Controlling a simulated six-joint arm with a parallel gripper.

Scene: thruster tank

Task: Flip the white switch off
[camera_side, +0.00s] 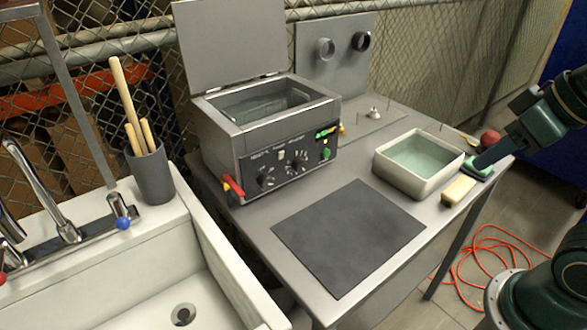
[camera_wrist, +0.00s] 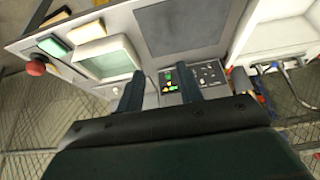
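The grey metal tank (camera_side: 225,149) stands with its lid raised at the back of the bench in the side view. Its dark front panel (camera_side: 287,176) carries knobs, small markings and green and yellow parts at the right end. The panel (camera_wrist: 208,77) also shows beyond my fingers in the wrist view. I cannot make out a white switch clearly or tell its position. My gripper (camera_side: 483,163) is at the right end of the bench, well apart from the panel. In the wrist view my gripper (camera_wrist: 159,70) has two dark fingers spread apart, with nothing between them.
A cream basin (camera_side: 415,178) of pale green liquid stands between my gripper and the tank. A dark flat mat (camera_side: 348,236) lies in front of the tank. The sink (camera_side: 150,265) is at left.

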